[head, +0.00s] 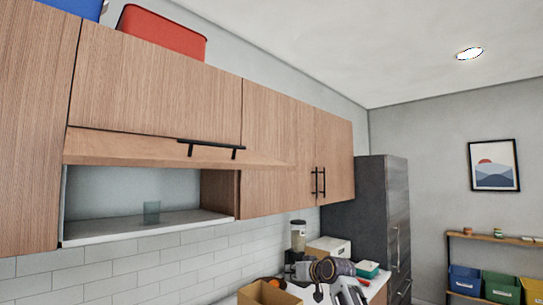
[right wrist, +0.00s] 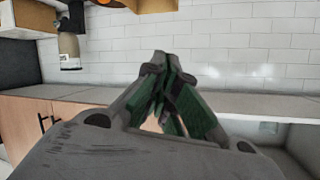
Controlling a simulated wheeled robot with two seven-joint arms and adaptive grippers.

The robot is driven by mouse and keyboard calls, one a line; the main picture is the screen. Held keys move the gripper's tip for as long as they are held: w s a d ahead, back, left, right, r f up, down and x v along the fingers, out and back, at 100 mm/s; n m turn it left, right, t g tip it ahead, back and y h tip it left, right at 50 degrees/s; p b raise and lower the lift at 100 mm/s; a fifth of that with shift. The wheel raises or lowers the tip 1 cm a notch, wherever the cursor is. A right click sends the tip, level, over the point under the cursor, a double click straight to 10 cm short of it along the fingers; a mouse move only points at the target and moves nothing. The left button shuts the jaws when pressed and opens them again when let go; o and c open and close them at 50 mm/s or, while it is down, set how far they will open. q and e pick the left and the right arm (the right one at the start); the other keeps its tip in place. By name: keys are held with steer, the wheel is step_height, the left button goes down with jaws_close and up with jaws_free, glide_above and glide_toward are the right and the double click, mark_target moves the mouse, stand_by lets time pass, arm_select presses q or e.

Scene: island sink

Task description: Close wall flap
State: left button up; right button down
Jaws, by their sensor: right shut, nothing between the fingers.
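The wall flap (head: 170,148) is a wooden panel with a black bar handle (head: 211,149). In the head view it is swung outward and up, jutting out at the top of an open cabinet bay. The bay's white bottom shelf (head: 110,231) and a teal glass (head: 152,212) inside show below it. My right gripper (right wrist: 160,75) is shut and empty, its fingertips together in the right wrist view. In the head view my right arm is low at the bottom, right of and below the flap, apart from it. My left gripper is not in view.
Closed wall cabinets (head: 278,150) flank the bay. A red bin (head: 162,32) and a blue bin sit on top. On the counter below are a cardboard box (head: 268,294), a blender (head: 298,236) and a white box (head: 328,248). A dark fridge (head: 365,205) stands right. Space before the flap looks clear.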

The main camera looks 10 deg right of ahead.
steer(key=s+a+r+n+t+y, duration=0.1)
steer(key=s+r, duration=0.2)
steer(key=r, duration=0.6)
steer(key=s+r+n+y, duration=0.1)
steer(key=s+r, duration=0.2)
steer(key=r, duration=0.6)
steer(key=s+a+r+n+t+y, duration=0.1)
steer(key=s+r, duration=0.2)
steer(key=r, duration=0.6)
steer(key=s+r+n+y, duration=0.2)
steer(key=s+r+n, duration=0.1)
steer(key=s+r, duration=1.1)
step_height(320, 180, up, 3)
steer(key=shift+a+f+y, duration=0.15)
steer(key=shift+a+y, duration=0.15)
steer(key=shift+a, duration=0.1)
steer(key=shift+w, duration=0.1)
steer(key=w+a+f+p, duration=0.3)
steer(key=w+a, duration=0.3)
steer(key=w, duration=0.3)
steer(key=shift+a+f+p, duration=0.15)
steer(key=shift+a+p, duration=0.15)
steer(key=shift+p, duration=0.55)
